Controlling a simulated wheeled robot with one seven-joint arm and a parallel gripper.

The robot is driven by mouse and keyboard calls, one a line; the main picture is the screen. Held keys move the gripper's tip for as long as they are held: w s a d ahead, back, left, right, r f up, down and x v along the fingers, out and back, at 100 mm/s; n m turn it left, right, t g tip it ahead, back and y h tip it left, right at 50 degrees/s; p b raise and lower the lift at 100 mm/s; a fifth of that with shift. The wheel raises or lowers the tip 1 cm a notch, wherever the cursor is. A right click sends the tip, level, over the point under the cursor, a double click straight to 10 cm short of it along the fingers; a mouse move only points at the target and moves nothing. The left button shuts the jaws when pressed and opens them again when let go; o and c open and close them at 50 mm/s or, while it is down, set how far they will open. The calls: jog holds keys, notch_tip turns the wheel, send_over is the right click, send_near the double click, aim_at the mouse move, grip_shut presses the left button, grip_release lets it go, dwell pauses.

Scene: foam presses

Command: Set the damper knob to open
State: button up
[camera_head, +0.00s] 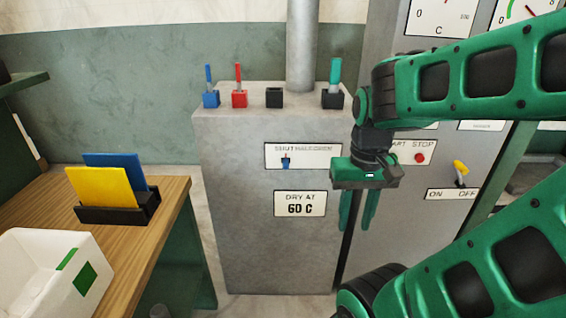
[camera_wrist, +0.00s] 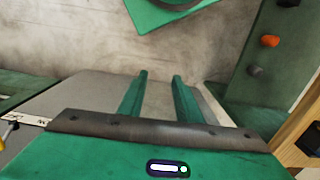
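The damper knob (camera_head: 285,162) is a small blue lever on the front of the grey cabinet. It sits at the left end of a white plate (camera_head: 318,161) lettered SHUT, HALF, OPEN, below the SHUT end. My gripper (camera_head: 355,226) is in front of the cabinet, to the right of the knob and apart from it, with its green fingers pointing down. The wrist view shows the two fingers (camera_wrist: 160,76) spread with an empty gap between them. The knob cannot be made out in the wrist view.
A DRY AT 60 C plate (camera_head: 300,203) is below. Coloured-handled tools (camera_head: 239,98) stand on the cabinet top. A yellow ON/OFF lever (camera_head: 461,172) is at right. At left, a wooden table (camera_head: 150,215) bears a card holder (camera_head: 120,214) and a white bin (camera_head: 30,285).

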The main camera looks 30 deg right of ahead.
jog(key=shift+o, duration=0.7)
jog(key=t+h, duration=0.3)
jog(key=h, duration=0.1)
send_near(284, 164)
jog(key=x, duration=0.8)
jog(key=shift+d+f, duration=0.1)
jog(key=shift+f, duration=0.1)
jog(key=shift+c, duration=0.6)
grip_shut()
